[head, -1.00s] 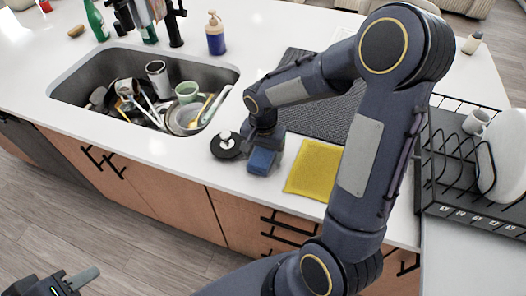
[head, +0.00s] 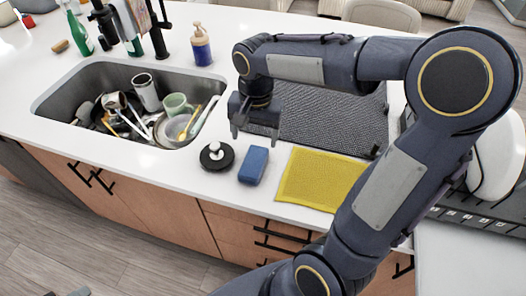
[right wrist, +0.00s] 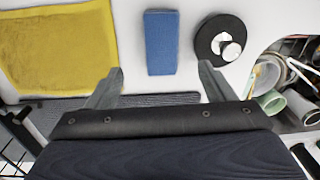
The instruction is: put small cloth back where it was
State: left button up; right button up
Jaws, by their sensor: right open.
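The small cloth is a flat yellow square (head: 318,180) on the white counter near its front edge. It also shows at the upper left of the right wrist view (right wrist: 62,48). My right gripper (head: 254,132) is open and empty, raised above the counter behind the blue sponge (head: 253,165). In the right wrist view the sponge (right wrist: 161,42) lies ahead, between the lines of the two open fingers (right wrist: 158,82), with nothing held. The cloth lies to the right of the sponge in the head view, apart from it. My left gripper is not clearly in view.
A black round sink plug (head: 217,156) lies left of the sponge. The sink (head: 72,86) at the left holds several dishes. A dark drying mat (head: 315,132) lies behind the cloth. A soap bottle (head: 201,46) stands behind the sink.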

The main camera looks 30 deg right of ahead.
jog(key=s+a+n+t+y, duration=0.1)
jog(key=s+a+n+t, duration=0.1)
jog(key=s, duration=0.5)
jog(key=s+a+n+t+y, duration=0.2)
jog(key=s+n, duration=0.3)
jog(key=s, duration=0.3)
jog(key=shift+s+r+n+t, duration=0.3)
jog(key=shift+t, duration=0.3)
